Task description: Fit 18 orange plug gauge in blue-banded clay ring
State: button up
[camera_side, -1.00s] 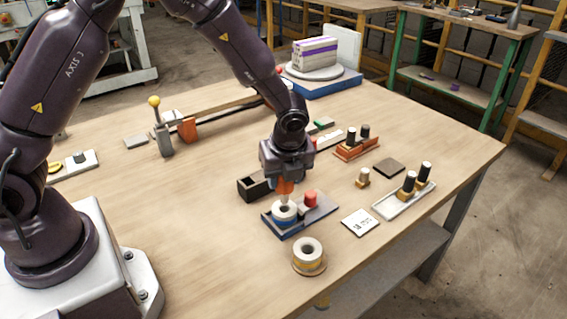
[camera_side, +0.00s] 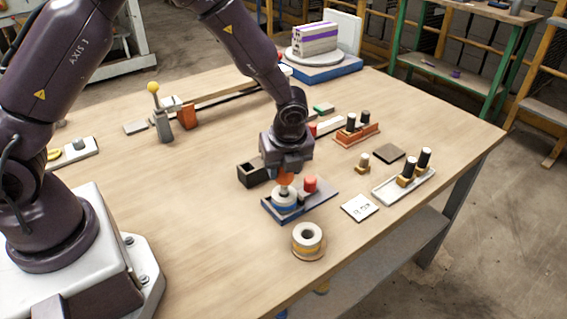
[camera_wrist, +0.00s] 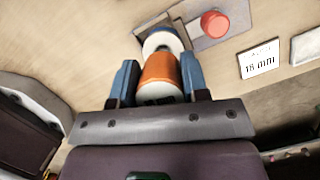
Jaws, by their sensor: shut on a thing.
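My gripper (camera_wrist: 158,80) is shut on the orange plug gauge (camera_wrist: 160,70), with a blue finger on each side of it. In the side view the gauge (camera_side: 286,178) hangs below my gripper, directly over the blue-banded ring (camera_side: 284,199). The gauge's pale lower end meets the ring's top. I cannot tell how deep it sits in the bore. The ring, whitish with a blue band, sits on a blue-edged plate (camera_side: 322,197); in the wrist view the ring (camera_wrist: 163,40) is partly hidden behind the gauge.
A red knob (camera_side: 310,184) stands on the plate close to the ring. A yellow-banded ring (camera_side: 308,239) stands in front. A black open box (camera_side: 252,175) is at left, a label card (camera_side: 360,208) at right. A white tray (camera_side: 404,187) holds black-handled gauges.

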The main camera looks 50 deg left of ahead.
jog(key=shift+f, duration=1.8)
dwell(0.4)
jog(key=o, duration=1)
jog(key=shift+o, duration=0.2)
jog(key=v, duration=1.3)
